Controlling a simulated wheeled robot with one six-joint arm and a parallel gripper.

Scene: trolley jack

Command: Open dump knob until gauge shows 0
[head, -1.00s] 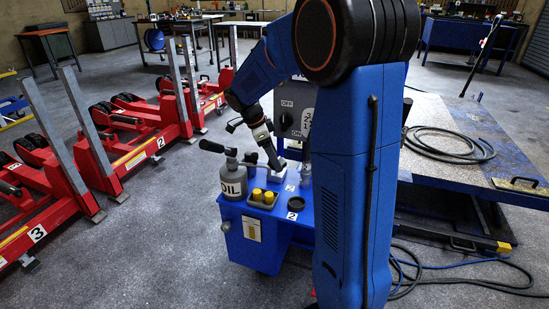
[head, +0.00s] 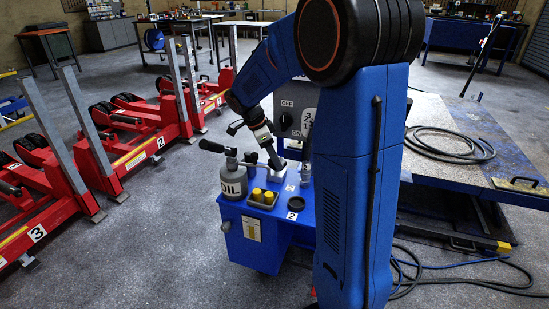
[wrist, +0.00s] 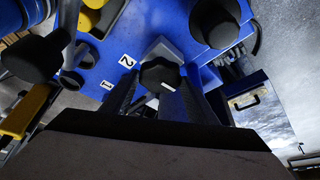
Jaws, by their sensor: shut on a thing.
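My gripper (head: 277,163) reaches down to the top of the blue power unit (head: 243,213) in the head view. In the wrist view its two fingers (wrist: 157,92) stand on either side of a black lobed knob (wrist: 160,74) with a short white mark, and are shut on it. The knob sits on a grey block on the blue top, near labels 1 and 2. In the head view the gripper hides the knob. No gauge reading can be made out in either view.
A grey OIL can (head: 233,181) with a black handle and a tray of yellow caps (head: 263,196) stand close to my gripper. A control box (head: 293,121) rises behind. Red wheel lifts (head: 111,160) line the left; a platform with coiled cable (head: 448,144) is at right.

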